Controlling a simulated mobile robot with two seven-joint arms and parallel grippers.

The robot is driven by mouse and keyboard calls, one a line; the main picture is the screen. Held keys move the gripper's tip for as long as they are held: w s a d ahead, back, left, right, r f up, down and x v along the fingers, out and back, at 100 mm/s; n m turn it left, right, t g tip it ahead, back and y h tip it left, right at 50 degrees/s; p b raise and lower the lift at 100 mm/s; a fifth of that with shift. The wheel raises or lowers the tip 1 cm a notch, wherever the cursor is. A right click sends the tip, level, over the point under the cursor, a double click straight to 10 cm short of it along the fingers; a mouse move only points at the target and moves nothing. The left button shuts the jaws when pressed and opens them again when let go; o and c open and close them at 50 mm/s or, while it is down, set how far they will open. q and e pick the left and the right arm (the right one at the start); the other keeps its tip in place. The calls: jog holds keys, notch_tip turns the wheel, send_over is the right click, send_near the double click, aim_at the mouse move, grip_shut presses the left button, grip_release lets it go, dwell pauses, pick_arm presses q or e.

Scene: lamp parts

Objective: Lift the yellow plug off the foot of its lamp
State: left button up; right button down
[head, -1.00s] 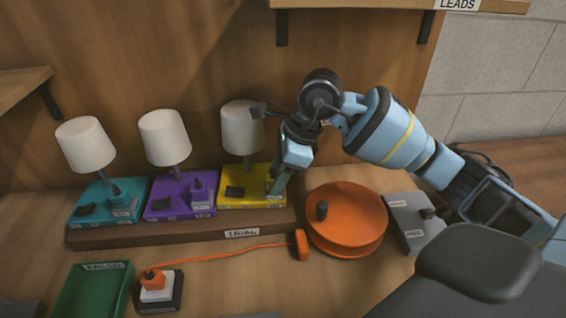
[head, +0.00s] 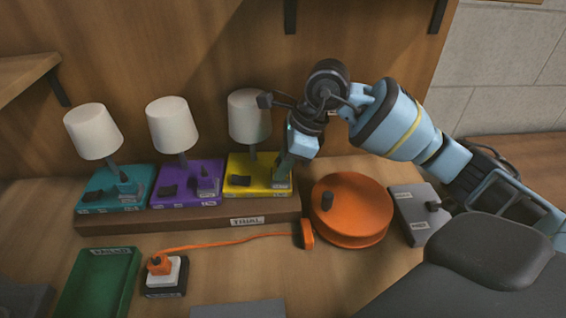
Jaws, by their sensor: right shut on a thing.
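The yellow lamp foot (head: 257,190) stands at the right end of a brown stand, with a white shade (head: 249,116) above it. A dark piece (head: 238,180) sits on the foot's left part. My right gripper (head: 282,178) points down at the foot's right part, where the yellow plug is. It is shut on the plug, and its fingers hide nearly all of it. I cannot tell whether the plug is clear of the foot. My left gripper is not in view.
Lamps with a teal foot (head: 101,203) and a purple foot (head: 177,200) stand to the left on the brown stand (head: 190,214). An orange cable reel (head: 352,212) is close right of the gripper. A grey box (head: 418,214) and a green tray (head: 72,298) are nearby.

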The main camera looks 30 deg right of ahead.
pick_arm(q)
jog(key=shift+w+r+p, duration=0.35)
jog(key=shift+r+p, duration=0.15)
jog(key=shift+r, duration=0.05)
pick_arm(e)
jog(key=shift+r, duration=0.8)
dwell(0.4)
